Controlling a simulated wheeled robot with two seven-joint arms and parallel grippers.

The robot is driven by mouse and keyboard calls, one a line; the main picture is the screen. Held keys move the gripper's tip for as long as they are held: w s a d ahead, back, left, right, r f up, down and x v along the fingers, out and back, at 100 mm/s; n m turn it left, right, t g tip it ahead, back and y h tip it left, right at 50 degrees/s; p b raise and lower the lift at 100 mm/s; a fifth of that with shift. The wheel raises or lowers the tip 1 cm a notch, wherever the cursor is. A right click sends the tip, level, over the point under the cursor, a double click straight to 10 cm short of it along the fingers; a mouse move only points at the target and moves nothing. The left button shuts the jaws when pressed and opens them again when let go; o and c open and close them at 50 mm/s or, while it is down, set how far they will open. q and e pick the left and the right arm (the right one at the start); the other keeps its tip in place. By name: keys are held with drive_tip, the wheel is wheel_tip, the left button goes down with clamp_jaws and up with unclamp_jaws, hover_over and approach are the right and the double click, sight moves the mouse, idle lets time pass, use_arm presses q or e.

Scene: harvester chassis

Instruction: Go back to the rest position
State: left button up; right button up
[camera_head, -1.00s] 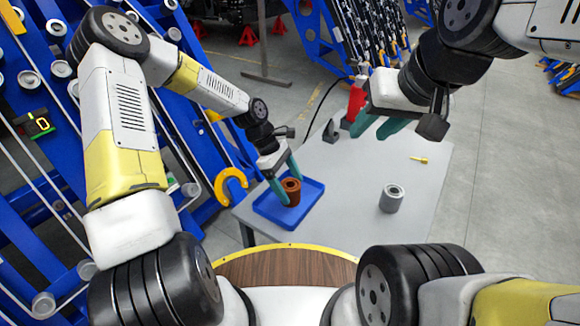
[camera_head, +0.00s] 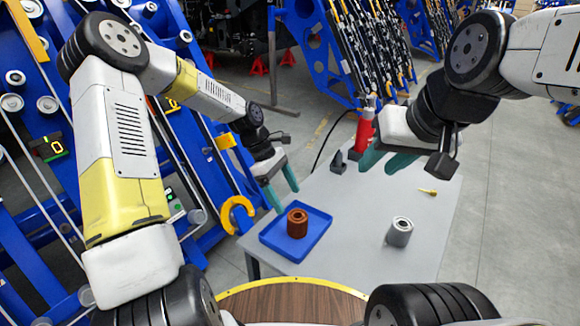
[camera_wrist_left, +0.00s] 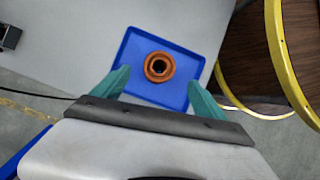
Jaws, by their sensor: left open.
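My left gripper (camera_head: 286,201) is open and empty, above and behind the blue tray (camera_head: 268,240). A brown-orange ring-shaped part (camera_head: 297,223) stands in the tray. The left wrist view shows the part (camera_wrist_left: 159,67) beyond and between the two spread teal fingers, apart from both. My right gripper (camera_head: 380,168) hangs over the back right of the grey table (camera_head: 345,225). Its teal fingers look spread with nothing between them, though its wrist partly covers them.
A grey metal cylinder (camera_head: 400,232) and a small yellow bolt (camera_head: 428,191) are on the right of the table. A red bottle (camera_head: 366,130) and a dark bracket (camera_head: 338,163) stand at the back. Blue racks crowd the left. The table's middle is clear.

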use_arm(q)
drive_tip(key=s+a+r+m+t+y, duration=0.2)
drive_tip(key=s+a+r+m, duration=0.2)
drive_tip(key=r, duration=0.4)
drive_tip(key=s+a+r+m+t+y, duration=0.2)
drive_tip(key=s+a+r+m, duration=0.15)
drive_tip(key=r, duration=0.45)
drive_tip(key=s+a+r+m+t, duration=0.1)
drive_tip(key=s+r+m+t, duration=0.1)
drive_tip(key=s, duration=0.4)
drive_tip(key=s+a+r+m+t+h, duration=0.1)
drive_tip(key=s+a+r+m+t, duration=0.1)
drive_tip(key=s+r+m, duration=0.2)
drive_tip(key=s+r, duration=0.2)
drive_tip(key=s, duration=0.1)
drive_tip(key=shift+r, duration=0.4)
